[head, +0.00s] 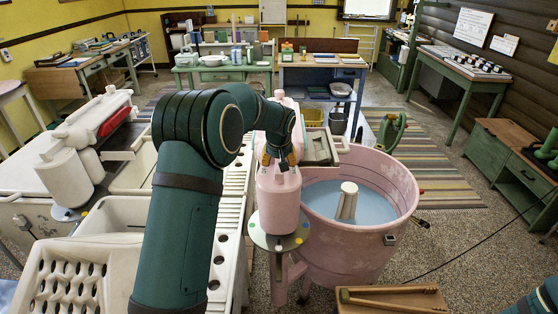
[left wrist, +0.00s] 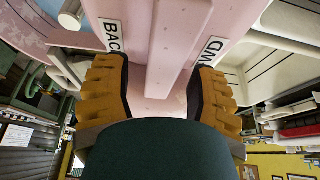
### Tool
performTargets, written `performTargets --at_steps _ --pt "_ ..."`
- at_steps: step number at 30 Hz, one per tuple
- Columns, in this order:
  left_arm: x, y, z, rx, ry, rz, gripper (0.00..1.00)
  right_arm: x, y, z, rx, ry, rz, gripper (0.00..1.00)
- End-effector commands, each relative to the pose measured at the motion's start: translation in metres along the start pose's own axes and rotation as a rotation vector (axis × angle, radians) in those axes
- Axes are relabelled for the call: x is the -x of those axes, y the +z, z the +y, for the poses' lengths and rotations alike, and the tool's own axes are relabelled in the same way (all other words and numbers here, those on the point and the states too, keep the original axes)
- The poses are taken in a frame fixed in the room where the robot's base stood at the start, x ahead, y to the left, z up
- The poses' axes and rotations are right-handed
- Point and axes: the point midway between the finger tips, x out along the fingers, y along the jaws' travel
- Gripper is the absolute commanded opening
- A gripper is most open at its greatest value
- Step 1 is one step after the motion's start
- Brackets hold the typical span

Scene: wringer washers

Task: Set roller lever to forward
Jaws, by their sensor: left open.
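The pink wringer head (head: 278,200) stands on its post beside the pink washer tub (head: 400,230). My left gripper (head: 280,158) is at the upper part of this head, its fingers pointing at it. In the left wrist view, the two yellow-padded fingers are spread apart on either side of a pink upright bar (left wrist: 174,45). The bar lies between a label reading "BAC" (left wrist: 110,34) and one reading "WD" (left wrist: 211,52), both partly covered. I cannot tell whether this bar is the roller lever. No contact with the fingers shows. My right gripper is out of view.
The tub holds bluish water and a pale agitator (head: 347,202). A round plate (head: 265,238) with coloured dots sits under the head. White rinse tubs (head: 112,214) stand to the left. A wooden box with tongs (head: 392,300) is at the front right.

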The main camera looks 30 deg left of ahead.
Motion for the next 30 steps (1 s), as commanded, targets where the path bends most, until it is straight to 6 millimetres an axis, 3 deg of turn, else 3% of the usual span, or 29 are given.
performTargets --at_steps 1,6,20,30 --pt "0.000 0.000 0.000 0.000 0.000 0.000 0.60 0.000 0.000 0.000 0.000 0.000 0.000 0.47" --pt "0.000 0.000 0.000 0.000 0.000 0.000 0.00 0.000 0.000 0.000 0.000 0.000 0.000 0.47" --pt "-0.001 0.001 -0.001 0.014 -0.008 -0.001 0.00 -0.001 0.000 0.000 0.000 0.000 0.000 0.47" --pt "-0.001 0.002 -0.011 0.178 -0.078 0.000 0.00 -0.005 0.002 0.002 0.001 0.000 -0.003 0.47"
